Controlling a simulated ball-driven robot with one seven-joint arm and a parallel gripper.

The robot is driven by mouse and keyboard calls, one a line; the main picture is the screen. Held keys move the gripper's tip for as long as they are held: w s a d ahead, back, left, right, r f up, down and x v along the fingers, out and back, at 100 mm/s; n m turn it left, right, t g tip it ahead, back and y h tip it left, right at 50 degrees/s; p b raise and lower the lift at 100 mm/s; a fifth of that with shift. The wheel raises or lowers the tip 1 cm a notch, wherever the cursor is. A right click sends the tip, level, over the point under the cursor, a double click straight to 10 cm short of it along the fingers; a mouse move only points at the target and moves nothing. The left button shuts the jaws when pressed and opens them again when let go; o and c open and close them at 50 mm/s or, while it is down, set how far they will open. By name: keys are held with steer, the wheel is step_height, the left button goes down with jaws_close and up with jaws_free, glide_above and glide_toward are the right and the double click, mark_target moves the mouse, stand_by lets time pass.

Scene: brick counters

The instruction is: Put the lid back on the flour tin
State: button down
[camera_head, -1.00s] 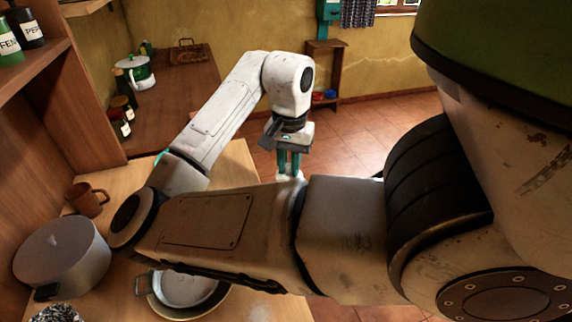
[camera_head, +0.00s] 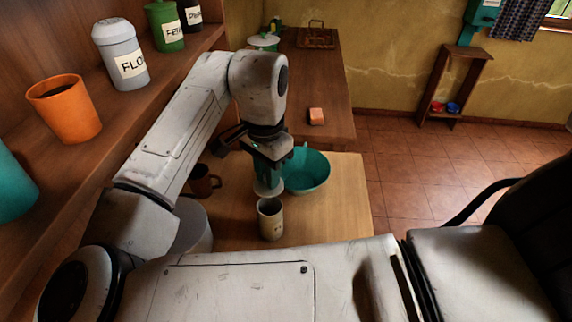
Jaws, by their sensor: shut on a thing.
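My gripper (camera_head: 268,174) points down over the near wooden counter, its teal fingers shut on a pale round lid (camera_head: 267,190). Just under the lid stands a small cream tin (camera_head: 270,221), upright, with its dark open mouth facing up. The lid is close above the tin's back rim; I cannot tell whether they touch. A small mark on the tin's front is too small to read. A grey canister (camera_head: 118,55) on the shelf at upper left carries a label reading "FLO" and has a rounded, closed top.
A teal bowl (camera_head: 306,170) stands right behind the gripper. A brown mug (camera_head: 204,182) and a grey pot (camera_head: 193,228) are left of the tin, partly behind my arm. An orange cup (camera_head: 65,108) stands on the shelf. The counter (camera_head: 340,215) is clear to the right.

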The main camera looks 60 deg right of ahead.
steer(key=shift+f+b, duration=2.15)
steer(key=shift+f, duration=0.15)
steer(key=shift+f+b, duration=0.4)
steer(key=shift+f, duration=0.5)
steer(key=shift+r+p, duration=0.1)
steer(key=shift+p, duration=0.35)
steer(key=shift+f, duration=0.25)
stand_by(0.5)
steer(key=c, duration=0.9)
jaws_free()
steer(key=shift+o, duration=0.3)
steer(key=o, duration=0.4)
